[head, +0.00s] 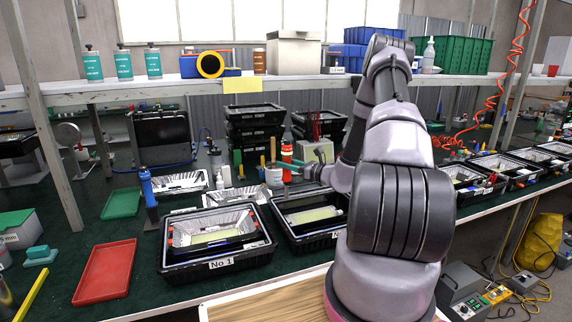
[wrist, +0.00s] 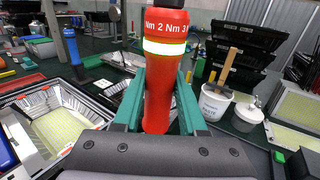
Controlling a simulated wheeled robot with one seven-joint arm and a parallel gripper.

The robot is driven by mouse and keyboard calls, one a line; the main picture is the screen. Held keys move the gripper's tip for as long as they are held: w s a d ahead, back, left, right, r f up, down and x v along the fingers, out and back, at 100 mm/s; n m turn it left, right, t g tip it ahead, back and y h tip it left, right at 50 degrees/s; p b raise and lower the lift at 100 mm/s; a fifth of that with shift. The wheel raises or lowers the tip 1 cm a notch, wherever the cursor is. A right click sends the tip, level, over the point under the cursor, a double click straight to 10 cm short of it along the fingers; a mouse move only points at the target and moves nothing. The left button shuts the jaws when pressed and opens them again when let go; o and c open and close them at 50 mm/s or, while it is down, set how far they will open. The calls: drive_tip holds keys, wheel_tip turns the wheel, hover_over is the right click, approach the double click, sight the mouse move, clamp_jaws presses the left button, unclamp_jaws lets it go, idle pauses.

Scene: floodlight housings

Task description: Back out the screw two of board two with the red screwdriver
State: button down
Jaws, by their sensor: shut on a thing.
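The red screwdriver (head: 287,160) stands upright near the middle of the bench in the head view. In the wrist view the red screwdriver (wrist: 158,95) fills the centre, with a pale band and "Nm" markings. My gripper (wrist: 158,80) has its teal fingers on both sides of the handle and is shut on it. In the head view my gripper (head: 298,165) reaches in from the right. The housing marked No 1 (head: 175,272) holds a pale board (head: 215,236). A second housing (head: 283,232) stands to its right, partly behind my arm, with a board (head: 313,215). Individual screws are too small to make out.
A white cup with a brush (wrist: 215,103) stands right of the screwdriver. Stacked black crates (head: 255,130) stand behind. A red tray (head: 105,272) and a green tray (head: 122,203) lie to the left. More housings (head: 500,170) line the right bench.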

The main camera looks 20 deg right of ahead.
sight(289, 185)
drive_tip(key=shift+f, duration=4.05)
drive_tip(key=shift+s+f, duration=0.1)
drive_tip(key=shift+f, duration=0.4)
